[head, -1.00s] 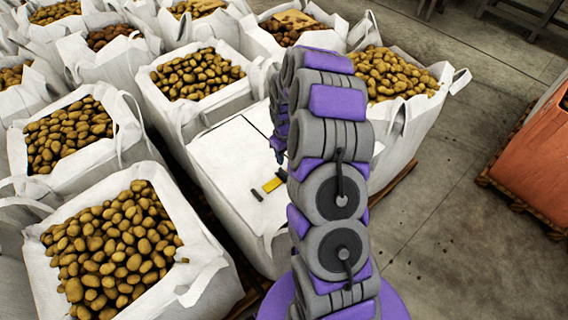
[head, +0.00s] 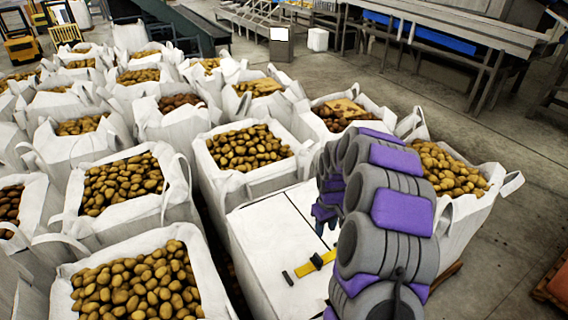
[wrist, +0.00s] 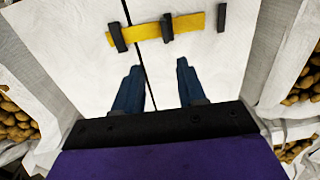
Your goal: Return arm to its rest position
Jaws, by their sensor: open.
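My purple and grey arm (head: 385,215) reaches over a white-topped bag or box (head: 262,248) among the potato bags. My gripper (wrist: 160,92) is open and empty in the wrist view, with its two dark blue fingers apart above the white top. In the head view the gripper (head: 322,215) is partly hidden by the arm. A yellow strip (wrist: 188,26) with dark pieces across it lies on the white top beyond the fingertips. The strip also shows in the head view (head: 314,264), with a small dark piece (head: 287,278) beside it.
White bags full of potatoes (head: 140,285) crowd the left and middle. Another potato bag (head: 450,170) stands right of the arm. A long metal table or conveyor (head: 450,30) is at the back. Open concrete floor (head: 500,245) lies at the right.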

